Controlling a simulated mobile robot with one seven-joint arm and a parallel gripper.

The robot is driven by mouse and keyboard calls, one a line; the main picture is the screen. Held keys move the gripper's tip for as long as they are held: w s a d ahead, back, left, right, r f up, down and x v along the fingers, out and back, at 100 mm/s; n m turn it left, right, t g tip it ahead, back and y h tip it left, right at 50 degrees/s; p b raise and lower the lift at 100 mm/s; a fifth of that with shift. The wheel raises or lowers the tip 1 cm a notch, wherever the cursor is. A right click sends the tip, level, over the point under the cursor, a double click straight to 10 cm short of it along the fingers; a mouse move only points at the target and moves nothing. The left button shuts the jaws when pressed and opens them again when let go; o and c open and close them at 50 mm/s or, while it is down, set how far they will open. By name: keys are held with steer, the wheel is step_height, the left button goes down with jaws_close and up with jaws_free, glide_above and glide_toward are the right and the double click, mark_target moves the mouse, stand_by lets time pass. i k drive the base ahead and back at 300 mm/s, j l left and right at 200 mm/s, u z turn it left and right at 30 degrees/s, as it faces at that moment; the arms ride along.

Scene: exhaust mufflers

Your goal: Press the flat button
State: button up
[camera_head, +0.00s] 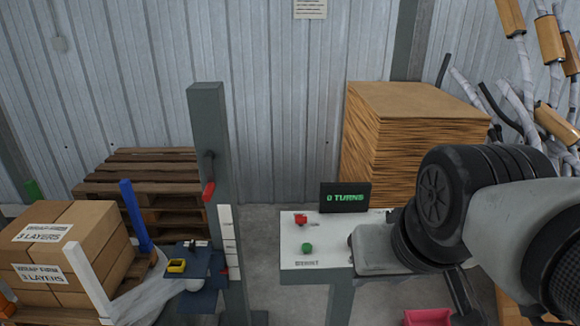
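A white-topped control stand (290,264) is right of centre in the head view. It carries a red button (301,219), which looks raised, and a green button (307,247) nearer the front, which looks lower and round. I cannot tell for sure from this distance how flat each one is. A black display (345,197) behind them reads "0 TURNS" in green. My arm comes in from the right and covers the right part of the stand. I cannot make out my gripper's fingers, and nothing of mine is seen touching either button.
A green-grey post (209,135) with a red-handled lever (208,192) stands left of the control stand. Boxes marked "3 LAYERS" (88,235) are at the left, before wooden pallets (150,165). A cardboard stack (400,130) is behind. A pink bin (428,317) is below.

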mark_target(306, 248)
steer(key=l, duration=0.35)
steer(key=k+l, duration=0.15)
steer(key=l, duration=0.15)
steer(key=i+j, duration=0.95)
